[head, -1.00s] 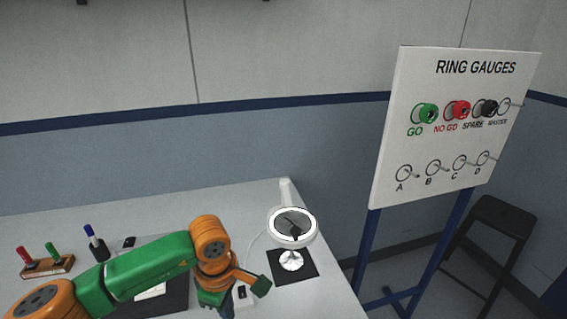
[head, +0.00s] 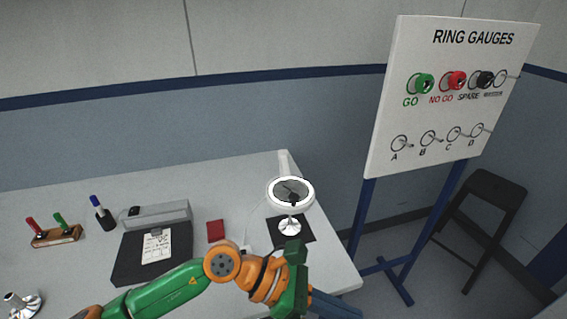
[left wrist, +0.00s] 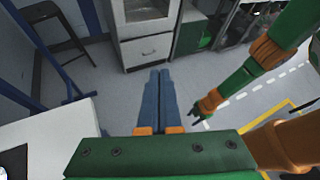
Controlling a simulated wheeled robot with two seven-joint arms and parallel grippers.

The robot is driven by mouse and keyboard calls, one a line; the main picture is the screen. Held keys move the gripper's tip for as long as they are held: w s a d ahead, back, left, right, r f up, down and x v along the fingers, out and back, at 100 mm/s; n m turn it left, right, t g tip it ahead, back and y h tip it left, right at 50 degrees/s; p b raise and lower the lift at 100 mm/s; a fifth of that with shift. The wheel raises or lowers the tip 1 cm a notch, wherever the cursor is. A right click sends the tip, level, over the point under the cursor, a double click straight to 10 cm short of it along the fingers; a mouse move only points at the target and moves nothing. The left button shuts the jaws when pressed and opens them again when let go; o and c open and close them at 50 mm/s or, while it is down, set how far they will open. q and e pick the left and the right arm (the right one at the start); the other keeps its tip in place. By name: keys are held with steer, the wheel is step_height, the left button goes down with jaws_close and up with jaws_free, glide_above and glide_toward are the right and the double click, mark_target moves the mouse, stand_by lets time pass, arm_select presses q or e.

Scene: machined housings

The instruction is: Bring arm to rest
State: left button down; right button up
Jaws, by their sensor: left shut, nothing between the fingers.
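My left gripper (head: 356,309) is at the lower middle of the head view, just past the table's front right edge. Its blue fingers point right, and the arm crosses the picture's bottom. In the left wrist view the left gripper (left wrist: 160,73) has its two blue fingers together with nothing between them, above the grey floor. A green and orange arm of mine, the right one, shows at the right of that view. Its small dark gripper (left wrist: 197,117) hangs over the floor; its opening is too small to tell.
The white table (head: 340,275) holds a ring-lamp magnifier (head: 291,191), a black clipboard tray (head: 130,265), a grey box (head: 160,214), a red block (head: 215,231) and a wooden plug-gauge stand (head: 56,237). A ring gauge board (head: 440,110) and black stool (head: 490,200) stand right.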

arm_select(q)
steer(key=w+r+n+t+h, duration=0.4)
steer(key=r+n+t+h, duration=0.4)
steer(key=r+n, duration=0.4)
steer(key=w+a+r+n+t+y, duration=0.2)
steer(key=w+a+n+t+y, duration=0.3)
steer(key=n+t, duration=0.75)
steer(key=w+a+f+n+y, duration=0.5)
steer(key=a+f+n+y, duration=0.65)
steer(key=n, duration=0.55)
steer(key=s+a+f+n+g+y, duration=0.4)
steer(key=s+a+f+n+g, duration=0.15)
steer(key=a+f, duration=0.35)
steer(key=s+a+f+n+g, duration=0.1)
steer(key=s+f+n+g, duration=0.4)
steer(key=s+f+g, duration=0.7)
steer(key=s+f+t, duration=0.1)
steer(key=s+f, duration=0.2)
steer(key=f, duration=0.6)
steer(key=s+f+t, duration=0.1)
steer(key=s+f, duration=0.3)
steer(key=f, duration=0.5)
steer(key=s+a+f+g, duration=0.1)
steer(key=s+a+f, duration=0.1)
steer(key=s+f, duration=0.6)
steer(key=s, duration=0.3)
steer(key=shift+s+a+f+g, duration=0.15)
steer(key=shift+s+f+g, duration=0.05)
steer(key=shift+f+g, duration=0.1)
